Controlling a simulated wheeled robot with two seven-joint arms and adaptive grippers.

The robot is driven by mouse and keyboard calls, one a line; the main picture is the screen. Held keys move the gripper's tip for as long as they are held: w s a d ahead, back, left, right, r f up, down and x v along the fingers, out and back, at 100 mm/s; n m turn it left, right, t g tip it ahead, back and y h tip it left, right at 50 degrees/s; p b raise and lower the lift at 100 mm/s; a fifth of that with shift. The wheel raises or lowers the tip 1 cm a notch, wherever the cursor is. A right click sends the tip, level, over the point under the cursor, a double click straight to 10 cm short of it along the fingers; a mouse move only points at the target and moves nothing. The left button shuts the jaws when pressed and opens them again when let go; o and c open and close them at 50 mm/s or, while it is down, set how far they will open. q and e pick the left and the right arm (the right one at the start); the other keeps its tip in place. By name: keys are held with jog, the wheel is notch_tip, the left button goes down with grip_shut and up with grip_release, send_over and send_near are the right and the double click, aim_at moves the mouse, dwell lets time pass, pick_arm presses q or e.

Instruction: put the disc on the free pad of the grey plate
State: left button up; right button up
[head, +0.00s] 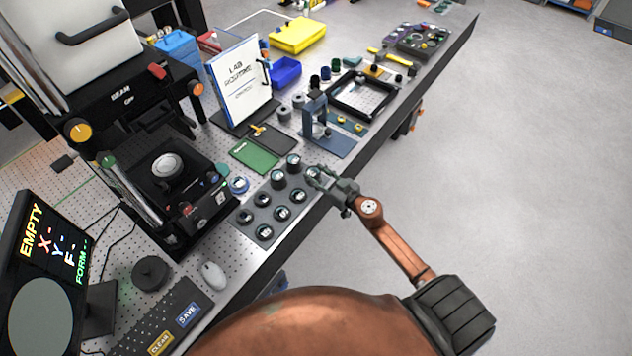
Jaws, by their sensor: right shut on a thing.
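The grey plate (271,219) lies near the bench's front edge. It has two rows of round dark pads, several carrying small discs with pale tops. My right gripper (318,180) reaches in from the right at the plate's far front corner. It is shut on a small disc (312,172), which its fingers partly cover. I cannot tell whether this disc touches the plate or is held just above it. Which pad is free is hard to make out at this size. My left gripper is not in view.
The black instrument (177,190) with a pale round piece stands left of the plate. A green card (254,156) and a blue stand (330,137) are beyond it. A mouse (214,275) and keyboard are nearer. Open floor lies to the right of the bench.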

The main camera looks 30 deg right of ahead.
jog(key=f+b, duration=0.1)
jog(key=f, duration=0.1)
jog(key=f+b, duration=0.1)
jog(key=f, duration=0.1)
jog(key=shift+w+b, duration=0.3)
jog(key=shift+r, duration=0.1)
jog(key=o, duration=1.2)
jog(key=shift+c, duration=0.2)
